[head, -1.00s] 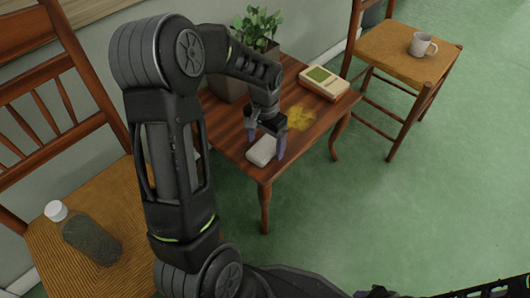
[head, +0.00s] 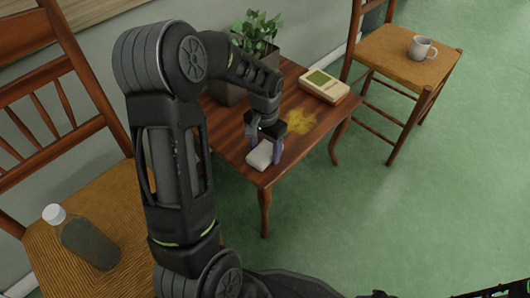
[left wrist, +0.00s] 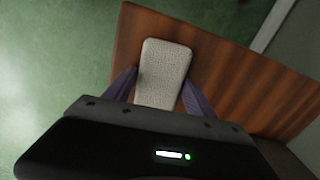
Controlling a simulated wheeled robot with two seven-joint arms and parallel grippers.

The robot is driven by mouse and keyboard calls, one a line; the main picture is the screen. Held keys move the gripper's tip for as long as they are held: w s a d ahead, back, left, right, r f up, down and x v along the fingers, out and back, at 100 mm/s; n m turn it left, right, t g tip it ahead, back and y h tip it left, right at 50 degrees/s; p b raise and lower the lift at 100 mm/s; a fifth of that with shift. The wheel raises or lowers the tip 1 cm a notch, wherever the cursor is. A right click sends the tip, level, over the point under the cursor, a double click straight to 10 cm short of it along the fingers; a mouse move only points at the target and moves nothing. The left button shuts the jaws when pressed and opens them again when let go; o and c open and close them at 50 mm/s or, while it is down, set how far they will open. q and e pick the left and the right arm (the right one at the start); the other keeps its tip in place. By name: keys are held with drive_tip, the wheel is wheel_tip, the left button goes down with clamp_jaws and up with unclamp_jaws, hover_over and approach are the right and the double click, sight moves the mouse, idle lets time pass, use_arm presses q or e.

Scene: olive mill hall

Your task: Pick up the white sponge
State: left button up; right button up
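The white sponge (head: 260,155) lies on the small wooden table (head: 225,133), near its front corner. My left gripper (head: 264,154) is down at the table with one finger on each side of the sponge. In the left wrist view the sponge (left wrist: 164,70) shows pale and speckled between the two purple fingers (left wrist: 160,78). The fingers look spread along its long sides, very close to them; I cannot tell whether they touch. The near end of the sponge is hidden by the gripper body. My right gripper does not show clearly.
A potted plant (head: 256,34) and a cream handheld device (head: 324,86) stand on the table, with a yellow stain (head: 300,121) between device and gripper. A chair at right holds a mug (head: 422,48). A chair at left holds a bottle (head: 88,242). Green floor is free at right.

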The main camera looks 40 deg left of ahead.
sight(265, 150)
use_arm(q)
drive_tip(key=c, duration=0.9)
wheel_tip(265, 150, up, 10)
drive_tip(key=p, duration=0.4)
